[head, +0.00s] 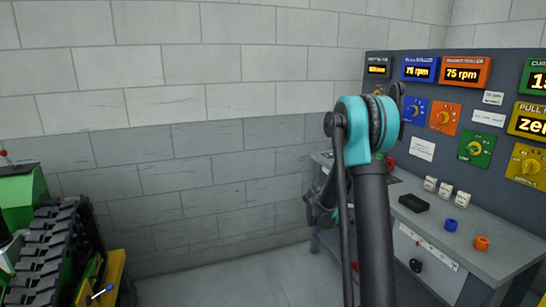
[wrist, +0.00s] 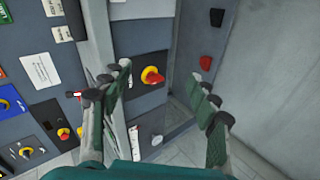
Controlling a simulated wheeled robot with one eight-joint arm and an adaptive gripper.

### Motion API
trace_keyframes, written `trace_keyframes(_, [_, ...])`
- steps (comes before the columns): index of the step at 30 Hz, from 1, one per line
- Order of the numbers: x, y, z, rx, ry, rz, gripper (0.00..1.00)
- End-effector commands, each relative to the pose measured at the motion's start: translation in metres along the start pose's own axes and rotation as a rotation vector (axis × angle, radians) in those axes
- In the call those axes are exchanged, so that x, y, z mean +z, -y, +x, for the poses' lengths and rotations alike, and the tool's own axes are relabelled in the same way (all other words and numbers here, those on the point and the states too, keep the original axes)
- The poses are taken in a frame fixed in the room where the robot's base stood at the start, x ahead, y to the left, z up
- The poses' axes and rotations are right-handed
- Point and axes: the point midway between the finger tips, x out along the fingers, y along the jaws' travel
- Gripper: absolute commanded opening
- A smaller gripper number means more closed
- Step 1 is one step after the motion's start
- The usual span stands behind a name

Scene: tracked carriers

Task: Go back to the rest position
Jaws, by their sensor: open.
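My gripper (wrist: 163,74) is open in the wrist view, its two teal-and-grey fingers spread wide with nothing held between them. A red rotary switch on a yellow disc (wrist: 152,76) shows in the gap between the fingers, on a dark panel beyond them. The fingers look apart from it, though the exact distance is hard to tell. In the head view my arm stands bent at a teal joint in front of the bench, and it hides part of the bench and panel.
A grey control panel (head: 422,148) with displays and knobs stands above a bench (head: 488,262) at right. The bench carries small white, blue and orange pieces. A green tracked machine (head: 22,200) stands at left. Bare floor (head: 225,285) lies between them, before a block wall (head: 170,100).

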Motion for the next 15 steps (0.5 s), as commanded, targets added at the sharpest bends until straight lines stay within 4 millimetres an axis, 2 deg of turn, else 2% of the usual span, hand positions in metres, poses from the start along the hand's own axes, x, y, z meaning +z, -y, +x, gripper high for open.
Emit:
trace_keyframes(1, [0.014, -0.003, -0.011, -0.036, -0.001, 0.013, 0.60])
trace_keyframes(7, [0.064, 0.002, -0.051, -0.190, -0.006, 0.071, 0.60])
trace_keyframes(15, [0.137, 0.022, -0.105, -0.397, -0.018, 0.156, 0.60])
